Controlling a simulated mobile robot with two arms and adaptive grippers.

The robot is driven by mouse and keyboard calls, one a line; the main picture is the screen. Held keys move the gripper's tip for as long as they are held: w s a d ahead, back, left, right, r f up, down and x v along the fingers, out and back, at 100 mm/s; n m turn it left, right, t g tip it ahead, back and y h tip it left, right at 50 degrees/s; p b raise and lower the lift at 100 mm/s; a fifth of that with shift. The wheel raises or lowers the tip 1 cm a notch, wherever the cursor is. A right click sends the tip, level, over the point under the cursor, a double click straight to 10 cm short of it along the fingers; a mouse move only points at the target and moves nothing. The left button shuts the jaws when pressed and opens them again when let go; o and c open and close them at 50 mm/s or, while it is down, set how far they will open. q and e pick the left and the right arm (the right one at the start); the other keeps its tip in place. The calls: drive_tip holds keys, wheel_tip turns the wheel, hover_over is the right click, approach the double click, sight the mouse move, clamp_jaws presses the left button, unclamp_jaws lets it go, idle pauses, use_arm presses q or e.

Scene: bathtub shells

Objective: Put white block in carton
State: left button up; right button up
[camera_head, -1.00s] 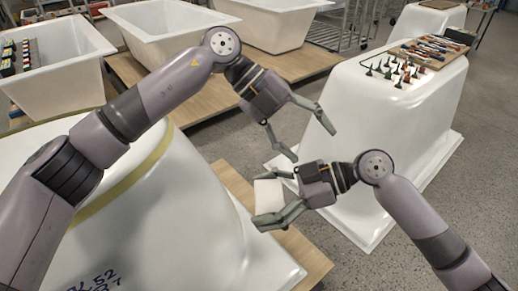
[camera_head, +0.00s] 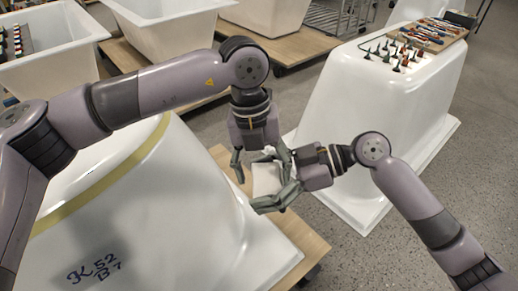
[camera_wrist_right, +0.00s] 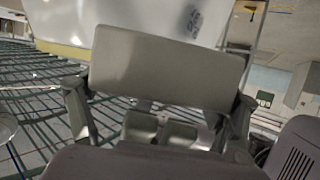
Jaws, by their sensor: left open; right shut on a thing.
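The white block (camera_head: 265,182) is held in my right gripper (camera_head: 274,184), low in the middle of the head view, beside the front bathtub shell. In the right wrist view the block (camera_wrist_right: 165,65) spans the two fingers as a wide pale slab. My left gripper (camera_head: 262,168) points down from above with its fingers spread. They appear on either side of the block, partly overlapping the right gripper's fingers; I cannot tell whether they touch the block. Part of the block is hidden behind fingers. I see no carton in these views.
An overturned white bathtub shell (camera_head: 150,215) with blue writing fills the front left. Another overturned shell (camera_head: 375,110) at right carries small tools and a board (camera_head: 425,35). Upright tubs (camera_head: 165,35) stand at the back on wooden pallets. Grey floor (camera_head: 465,175) is free at right.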

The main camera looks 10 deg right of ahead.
use_arm(q)
drive_tip(key=shift+s+d+f, duration=0.1)
drive_tip(key=shift+f, duration=0.65)
drive_tip(key=shift+s+d+f, duration=0.1)
drive_tip(key=shift+f, duration=0.6)
drive_tip(key=shift+a, duration=0.1)
drive_tip(key=c, duration=0.8)
drive_tip(key=shift+c, duration=0.7)
use_arm(e)
drive_tip(key=o, duration=0.7)
